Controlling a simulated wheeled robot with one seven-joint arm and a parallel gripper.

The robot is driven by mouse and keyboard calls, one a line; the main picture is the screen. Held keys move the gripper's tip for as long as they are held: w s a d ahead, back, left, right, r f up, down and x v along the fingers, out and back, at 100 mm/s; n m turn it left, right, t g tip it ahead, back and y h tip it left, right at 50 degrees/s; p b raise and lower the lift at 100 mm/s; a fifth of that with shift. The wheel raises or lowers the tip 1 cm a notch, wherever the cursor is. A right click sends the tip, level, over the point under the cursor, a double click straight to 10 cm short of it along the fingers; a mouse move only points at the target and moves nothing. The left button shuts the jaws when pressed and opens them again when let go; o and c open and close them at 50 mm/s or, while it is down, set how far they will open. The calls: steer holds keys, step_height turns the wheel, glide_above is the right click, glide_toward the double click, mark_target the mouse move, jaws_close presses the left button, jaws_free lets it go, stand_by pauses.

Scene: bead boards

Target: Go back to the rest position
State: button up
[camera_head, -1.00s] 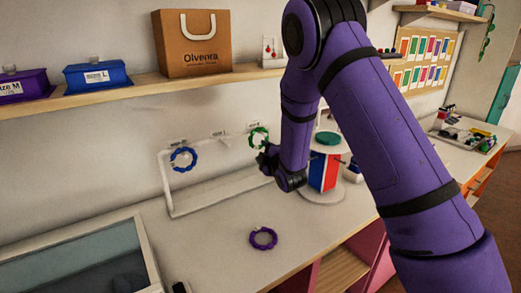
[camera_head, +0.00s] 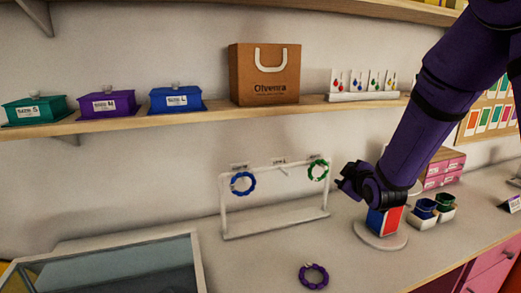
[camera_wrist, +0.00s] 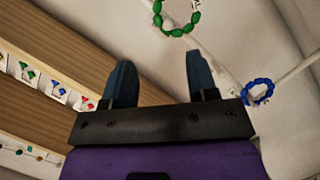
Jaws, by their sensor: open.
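My purple arm comes in from the upper right in the head view. My gripper (camera_head: 352,182) is beside the right end of the white display stand (camera_head: 276,222), a little right of the green bracelet. In the wrist view my gripper (camera_wrist: 158,85) has its two dark fingers wide apart with nothing between them. The green beaded bracelet (camera_head: 318,162) hangs at the right of the stand and also shows in the wrist view (camera_wrist: 178,30). The blue bracelet (camera_head: 243,183) hangs at the left. A purple bracelet (camera_head: 314,276) lies on the counter.
A shelf above holds lidded boxes in teal (camera_head: 36,110), purple (camera_head: 107,104) and blue (camera_head: 176,99), a brown bag (camera_head: 264,75) and earring cards (camera_head: 362,84). A round stand (camera_head: 382,238) is below my gripper, with small cups (camera_head: 424,208) beside it. A glass-topped case (camera_head: 110,268) is front left.

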steer(key=s+d+r+m+g, duration=0.3)
steer(key=s+r+m+g, duration=0.25)
steer(key=s+r, duration=0.65)
steer(key=s+d+r+m+g+h, duration=0.1)
steer(key=s+m+g, duration=0.3)
steer(key=s, duration=2)
steer(key=shift+s+r+m, duration=0.15)
steer(key=shift+r+m, duration=0.45)
steer(key=shift+m, duration=0.25)
